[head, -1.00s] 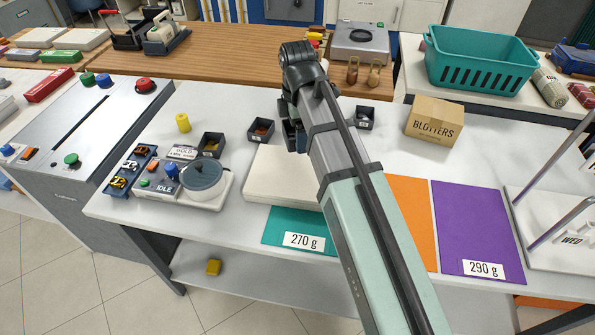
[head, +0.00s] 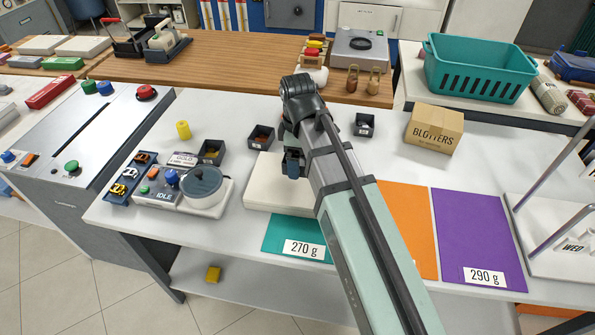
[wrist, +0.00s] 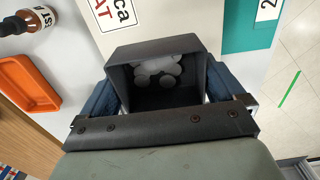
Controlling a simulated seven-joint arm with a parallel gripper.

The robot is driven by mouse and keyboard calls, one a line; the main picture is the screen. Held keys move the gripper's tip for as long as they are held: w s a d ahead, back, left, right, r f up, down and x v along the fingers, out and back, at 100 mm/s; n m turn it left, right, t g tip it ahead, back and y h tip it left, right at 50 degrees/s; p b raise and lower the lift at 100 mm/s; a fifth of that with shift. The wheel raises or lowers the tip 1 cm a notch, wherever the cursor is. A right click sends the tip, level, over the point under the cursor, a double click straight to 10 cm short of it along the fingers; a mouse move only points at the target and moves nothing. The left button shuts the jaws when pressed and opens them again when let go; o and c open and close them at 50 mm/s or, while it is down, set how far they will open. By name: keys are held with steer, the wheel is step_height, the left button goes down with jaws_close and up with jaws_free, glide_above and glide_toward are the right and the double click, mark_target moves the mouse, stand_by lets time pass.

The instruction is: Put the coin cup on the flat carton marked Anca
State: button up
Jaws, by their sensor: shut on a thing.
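My gripper (wrist: 166,88) is shut on the coin cup (wrist: 160,110), a dark square cup with pale round coins inside, with one blue finger on each side. In the head view my gripper (head: 293,160) is over the back right part of the flat white carton (head: 262,185), and the arm hides most of the cup. In the wrist view the carton (wrist: 160,22) lies just beyond the cup, with the letters "ca" and "AT" of its marking showing. I cannot tell whether the cup touches the carton.
Dark cups stand behind the carton (head: 261,137), to its left (head: 211,152) and to its right (head: 364,125). A machine marked IDLE (head: 200,190) is on the left. Teal (head: 285,228), orange (head: 405,215) and purple (head: 475,235) sheets lie in front and right. A Blotters box (head: 434,128) stands behind.

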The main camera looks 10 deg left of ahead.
steer(key=shift+f, duration=2.8)
steer(key=shift+f, duration=0.1)
steer(key=o, duration=0.7)
step_height(320, 180, up, 12)
steer(key=shift+r, duration=0.1)
